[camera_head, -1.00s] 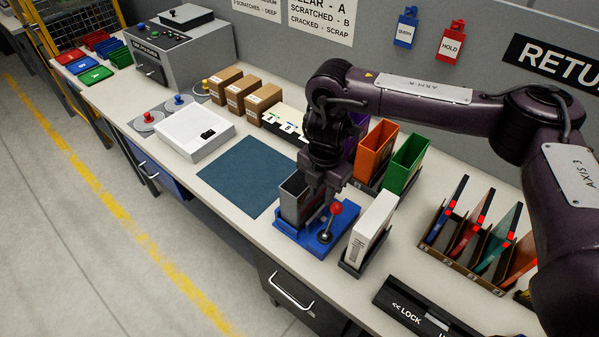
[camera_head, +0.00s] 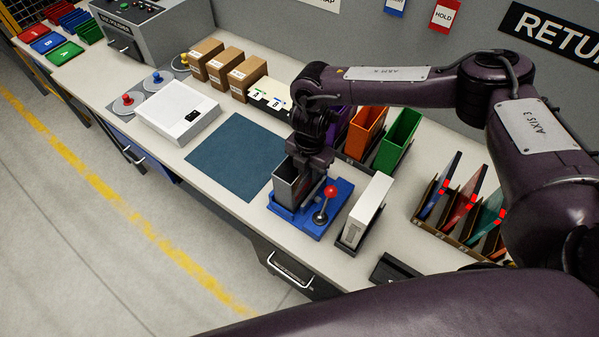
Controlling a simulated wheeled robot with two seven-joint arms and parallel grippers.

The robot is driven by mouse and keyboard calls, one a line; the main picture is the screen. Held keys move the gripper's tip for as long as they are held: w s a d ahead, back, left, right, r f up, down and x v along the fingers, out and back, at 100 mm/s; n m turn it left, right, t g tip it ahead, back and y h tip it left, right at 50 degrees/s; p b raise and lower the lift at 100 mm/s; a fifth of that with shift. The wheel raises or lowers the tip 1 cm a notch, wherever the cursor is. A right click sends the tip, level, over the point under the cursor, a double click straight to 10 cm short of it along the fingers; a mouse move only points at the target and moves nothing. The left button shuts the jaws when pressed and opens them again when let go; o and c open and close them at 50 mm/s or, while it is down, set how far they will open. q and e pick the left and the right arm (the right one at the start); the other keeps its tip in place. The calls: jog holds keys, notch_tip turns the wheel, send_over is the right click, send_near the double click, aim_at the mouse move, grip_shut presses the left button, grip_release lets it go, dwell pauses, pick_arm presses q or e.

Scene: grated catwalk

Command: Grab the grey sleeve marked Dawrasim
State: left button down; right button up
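A grey open-topped sleeve (camera_head: 289,186) stands upright in a blue fixture (camera_head: 284,215) with a red-knobbed lever (camera_head: 328,195). No mark on the sleeve can be read from here. My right gripper (camera_head: 312,166) points down at the sleeve's upper back right edge, overlapping it in the picture. Its fingertips are hard to make out against the dark wrist and the sleeve, so I cannot tell whether they touch it or how far apart they are. My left gripper is not in view.
A white sleeve (camera_head: 368,209) stands right of the fixture. Orange (camera_head: 364,132) and green (camera_head: 399,139) sleeves stand behind. A rack of coloured panels (camera_head: 455,225) is at right. A dark blue mat (camera_head: 236,154) lies clear at left, beyond it a white box (camera_head: 178,110).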

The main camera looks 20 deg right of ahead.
jog(key=shift+f, duration=0.35)
grip_shut()
jog(key=shift+r, duration=0.15)
